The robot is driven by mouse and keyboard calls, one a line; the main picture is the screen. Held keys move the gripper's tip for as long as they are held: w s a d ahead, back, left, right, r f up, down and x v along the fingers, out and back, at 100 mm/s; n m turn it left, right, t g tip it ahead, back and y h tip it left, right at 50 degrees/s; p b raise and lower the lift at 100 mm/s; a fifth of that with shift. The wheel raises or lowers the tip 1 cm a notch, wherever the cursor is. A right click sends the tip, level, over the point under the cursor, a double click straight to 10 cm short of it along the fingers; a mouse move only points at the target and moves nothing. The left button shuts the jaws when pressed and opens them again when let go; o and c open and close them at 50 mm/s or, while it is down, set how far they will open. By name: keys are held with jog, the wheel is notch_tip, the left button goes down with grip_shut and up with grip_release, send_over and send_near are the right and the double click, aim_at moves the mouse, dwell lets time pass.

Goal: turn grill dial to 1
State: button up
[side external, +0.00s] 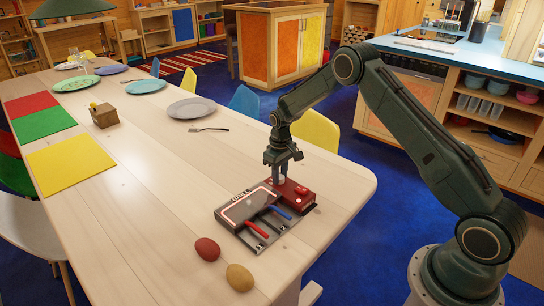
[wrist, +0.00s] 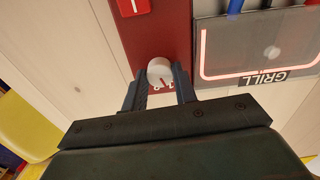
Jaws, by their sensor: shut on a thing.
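The grill dial (wrist: 159,68) is a round white knob on the red control box (wrist: 158,30). A dark red mark shows on the dial's lower edge in the wrist view, with small white digits below it that are partly hidden. My gripper (wrist: 161,82) is shut on the dial, one finger on each side. In the side view my gripper (side external: 280,177) points straight down over the red control box (side external: 297,194), mostly hiding the dial. The grill plate (side external: 246,207), labelled GRILL, adjoins the box; it also shows in the wrist view (wrist: 260,55).
A red-handled lever (side external: 256,229) and a blue-handled lever (side external: 279,212) sit at the grill's front. A fork (side external: 208,130) and a grey plate (side external: 192,108) lie farther back on the table.

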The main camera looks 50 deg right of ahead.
dwell(0.4)
jog(key=o, duration=1)
jog(key=shift+r, duration=0.15)
jog(key=shift+r, duration=6.8)
jog(key=shift+r, duration=0.1)
